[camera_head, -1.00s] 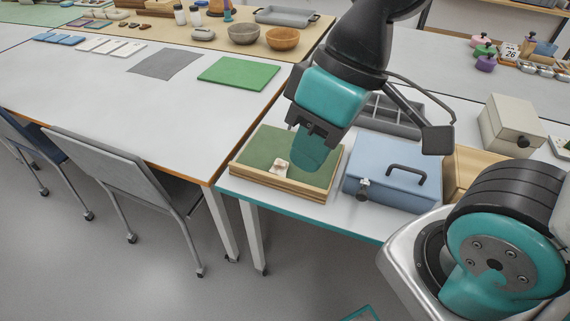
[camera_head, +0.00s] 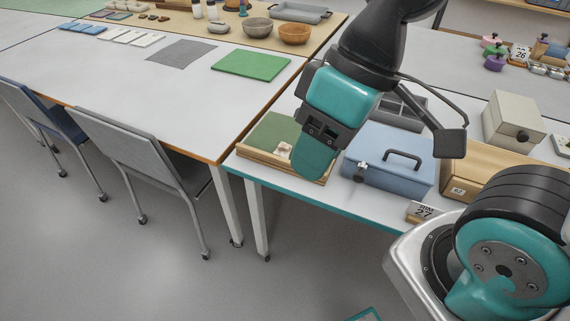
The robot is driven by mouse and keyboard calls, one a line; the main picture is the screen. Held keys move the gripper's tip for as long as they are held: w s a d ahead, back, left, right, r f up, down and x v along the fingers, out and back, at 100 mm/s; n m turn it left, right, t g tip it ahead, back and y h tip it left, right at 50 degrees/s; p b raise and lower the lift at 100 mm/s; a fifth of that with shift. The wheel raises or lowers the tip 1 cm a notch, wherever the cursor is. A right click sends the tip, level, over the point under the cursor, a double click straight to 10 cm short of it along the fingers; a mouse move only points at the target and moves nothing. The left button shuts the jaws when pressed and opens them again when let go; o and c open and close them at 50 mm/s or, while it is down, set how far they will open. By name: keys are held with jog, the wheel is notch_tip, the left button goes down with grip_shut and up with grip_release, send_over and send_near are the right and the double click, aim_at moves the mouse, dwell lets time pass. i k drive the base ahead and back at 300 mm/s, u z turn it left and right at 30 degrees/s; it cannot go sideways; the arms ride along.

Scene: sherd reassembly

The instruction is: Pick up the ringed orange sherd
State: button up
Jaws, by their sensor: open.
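I cannot make out a ringed orange sherd in this view. A shallow wooden tray (camera_head: 262,165) with a green lining stands at the near left corner of the right-hand table. A small pale piece with brownish marks (camera_head: 284,149) is at its front; it is too small to tell more. My gripper (camera_head: 314,160), with teal fingers pointing down, is in front of the tray's right part in the picture, just right of the pale piece. It is open, and I see nothing held. It hides the tray's right side, and its height above the tray is unclear.
A blue box with a dark handle (camera_head: 390,170) stands right of the tray. A grey chair (camera_head: 130,145) stands left.

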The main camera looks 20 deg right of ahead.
aim_at(283, 150)
jog(key=k, duration=0.3)
jog(key=u, duration=0.9)
jog(key=i, duration=0.65)
jog(key=z, duration=0.25)
